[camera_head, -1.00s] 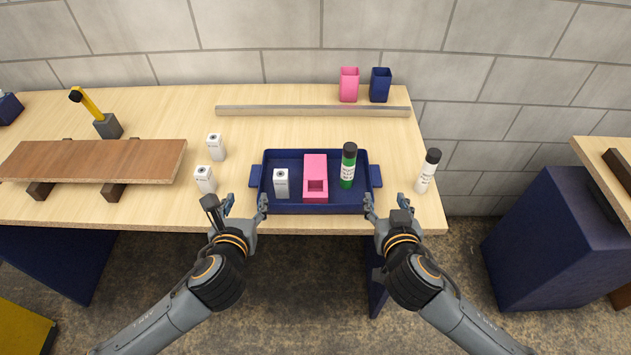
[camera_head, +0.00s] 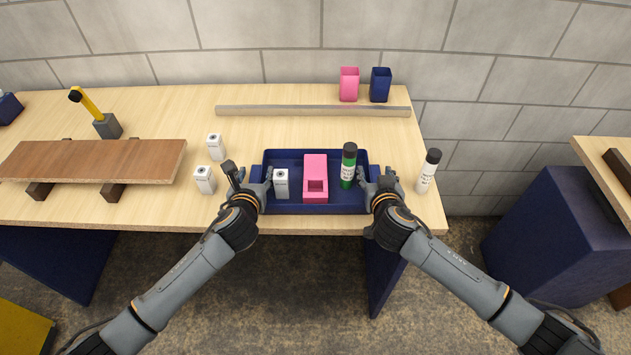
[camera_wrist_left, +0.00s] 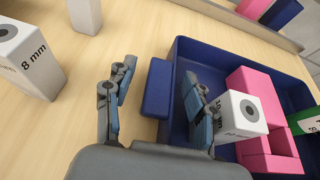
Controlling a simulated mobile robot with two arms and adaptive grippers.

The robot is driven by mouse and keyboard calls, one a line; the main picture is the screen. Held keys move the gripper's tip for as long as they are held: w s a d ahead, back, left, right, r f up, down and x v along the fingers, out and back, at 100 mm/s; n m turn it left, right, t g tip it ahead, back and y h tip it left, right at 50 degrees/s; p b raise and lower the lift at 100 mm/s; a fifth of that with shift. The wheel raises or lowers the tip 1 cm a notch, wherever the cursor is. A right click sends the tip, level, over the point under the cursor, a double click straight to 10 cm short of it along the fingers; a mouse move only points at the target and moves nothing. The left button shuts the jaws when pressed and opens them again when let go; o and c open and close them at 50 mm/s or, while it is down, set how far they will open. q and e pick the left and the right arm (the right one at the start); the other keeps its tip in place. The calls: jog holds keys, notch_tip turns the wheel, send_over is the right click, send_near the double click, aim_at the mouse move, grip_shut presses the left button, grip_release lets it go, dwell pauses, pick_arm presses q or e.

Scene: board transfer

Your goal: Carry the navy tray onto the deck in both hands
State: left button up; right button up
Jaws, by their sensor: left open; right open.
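The navy tray (camera_head: 310,209) sits on the table near its front edge, with a white box (camera_head: 281,184), a pink holder (camera_head: 315,165) and a green bottle with a black cap (camera_head: 348,166) in it. My left gripper (camera_head: 249,175) is open at the tray's left end. In the left wrist view its fingers (camera_wrist_left: 160,98) stand on either side of the tray's left handle (camera_wrist_left: 157,88), one inside the tray beside the white box. My right gripper (camera_head: 377,180) is open at the tray's right end, hiding the handle there. A raised brown board (camera_head: 95,160), perhaps the deck, lies left.
Two white boxes (camera_head: 204,180) stand left of the tray, and a white bottle (camera_head: 428,171) stands close to my right gripper. A grey strip (camera_head: 312,110) lies behind the tray; pink (camera_head: 349,84) and navy (camera_head: 380,85) cups stand farther back.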

pick_arm(q)
grip_shut()
pick_arm(e)
grip_shut()
pick_arm(q)
jog(key=shift+r, duration=0.25)
pick_arm(e)
jog(key=shift+r, duration=0.25)
